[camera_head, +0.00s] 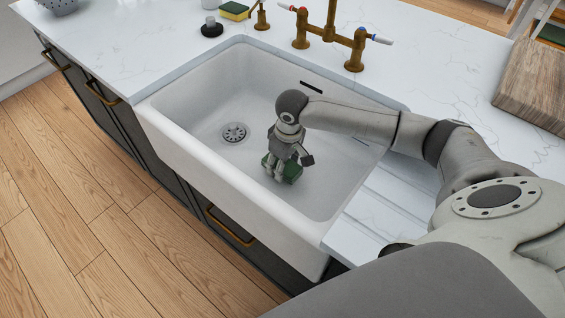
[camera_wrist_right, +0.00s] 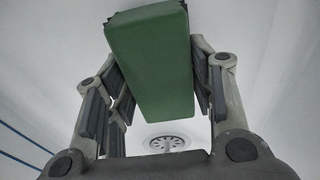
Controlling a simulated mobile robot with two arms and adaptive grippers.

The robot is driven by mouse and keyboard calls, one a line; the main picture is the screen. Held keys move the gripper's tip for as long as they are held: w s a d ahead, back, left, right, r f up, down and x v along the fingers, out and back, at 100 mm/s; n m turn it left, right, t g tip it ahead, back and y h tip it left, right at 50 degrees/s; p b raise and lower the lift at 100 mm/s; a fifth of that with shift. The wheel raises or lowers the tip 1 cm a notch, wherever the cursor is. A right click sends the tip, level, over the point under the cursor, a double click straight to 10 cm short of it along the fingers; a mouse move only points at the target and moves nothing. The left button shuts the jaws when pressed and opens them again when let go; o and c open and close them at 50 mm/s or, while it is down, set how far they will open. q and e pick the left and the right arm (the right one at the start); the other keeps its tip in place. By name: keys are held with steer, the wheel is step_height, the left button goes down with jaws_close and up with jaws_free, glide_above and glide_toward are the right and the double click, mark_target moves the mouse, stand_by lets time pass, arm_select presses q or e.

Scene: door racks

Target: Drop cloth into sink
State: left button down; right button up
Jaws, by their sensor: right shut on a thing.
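A green, block-shaped piece (camera_head: 291,172), the only thing in view that could be the cloth, is held in my right gripper (camera_head: 282,166). In the right wrist view the green piece (camera_wrist_right: 150,62) sits between the two dark finger pads. The white sink (camera_head: 190,110) is under and around my right gripper, which points down inside the basin area. Whether the piece touches the sink floor cannot be told. The round drain (camera_head: 235,132) lies to the left of the gripper and also shows in the wrist view (camera_wrist_right: 167,143). My left gripper is not in view.
A brass tap (camera_head: 330,30) stands at the back of the sink. A green and yellow sponge (camera_head: 235,10) and a black round item (camera_head: 212,28) are on the counter behind. A wooden board (camera_head: 535,85) lies at the right. The left of the basin is free.

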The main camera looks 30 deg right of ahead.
mark_target(287, 166)
steer(key=shift+f, duration=0.2)
steer(key=shift+f, duration=0.4)
steer(key=o, duration=0.9)
steer(key=shift+r, duration=0.3)
steer(key=r, duration=0.4)
steer(key=s+r, duration=0.1)
steer(key=r, duration=0.3)
steer(key=r+p, duration=0.1)
steer(key=r, duration=0.3)
steer(key=shift+s+d+r, duration=0.2)
steer(key=shift+d+r, duration=0.05)
steer(key=shift+r, duration=0.05)
